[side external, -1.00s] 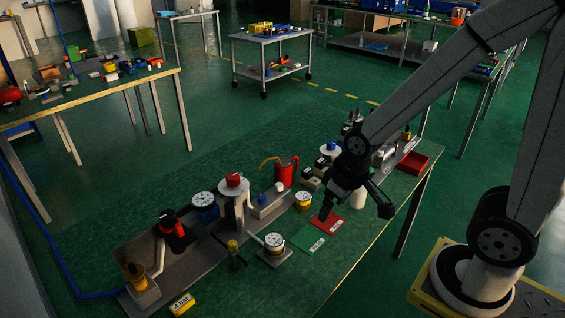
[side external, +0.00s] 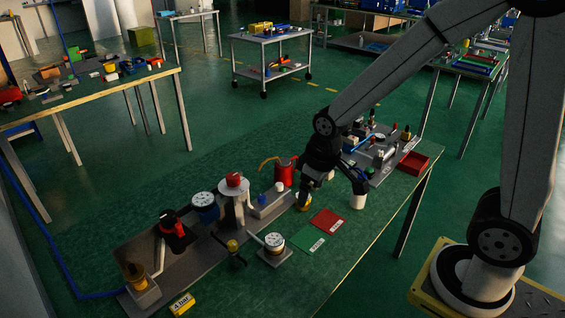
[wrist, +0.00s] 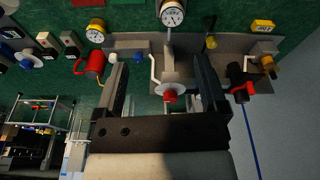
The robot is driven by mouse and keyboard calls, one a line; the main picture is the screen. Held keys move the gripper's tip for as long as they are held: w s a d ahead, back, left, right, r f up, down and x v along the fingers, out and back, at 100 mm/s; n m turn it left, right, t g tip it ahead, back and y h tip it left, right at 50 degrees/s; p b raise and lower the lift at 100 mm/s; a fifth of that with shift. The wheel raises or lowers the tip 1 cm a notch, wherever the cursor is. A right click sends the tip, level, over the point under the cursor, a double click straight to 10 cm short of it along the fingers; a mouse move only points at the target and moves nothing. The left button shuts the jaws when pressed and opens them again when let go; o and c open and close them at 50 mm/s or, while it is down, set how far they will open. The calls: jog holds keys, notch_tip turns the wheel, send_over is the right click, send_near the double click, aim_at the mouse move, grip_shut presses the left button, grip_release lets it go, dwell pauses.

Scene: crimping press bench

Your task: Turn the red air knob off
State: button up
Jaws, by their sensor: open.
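A red knob (side external: 233,176) sits on a white disc atop the press column, left of my gripper in the side view. In the wrist view this knob (wrist: 170,96) shows between my fingers but lies well beyond them. I cannot tell for certain which is the air knob. My gripper (side external: 332,193) is open and empty, above the bench right of the press, apart from both red parts.
A red can (side external: 286,170) stands behind, close to my gripper. Gauges (side external: 274,242) and a small lever stand before the press. Red (side external: 327,222) and green (side external: 308,237) mats lie at the front. A yellow "4 bar" sign (side external: 182,304) is at front left.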

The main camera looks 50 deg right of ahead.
aim_at(232, 176)
jog(key=w+n, duration=0.2)
jog(key=w, duration=0.5)
jog(key=w+a+n+g, duration=0.1)
jog(key=w+n, duration=0.1)
jog(key=w, duration=0.6)
jog(key=w+a+r+n+g, duration=0.1)
jog(key=w+n, duration=0.1)
jog(key=w, duration=0.5)
jog(key=shift+w+a+n, duration=0.15)
jog(key=shift+a+n, duration=0.1)
jog(key=shift+n, duration=0.15)
jog(key=shift+w+a+f+n, duration=0.15)
jog(key=shift+w+n, duration=0.25)
jog(key=shift+w, duration=0.4)
jog(key=shift+f, duration=0.1)
jog(key=shift+f, duration=3.75)
grip_shut()
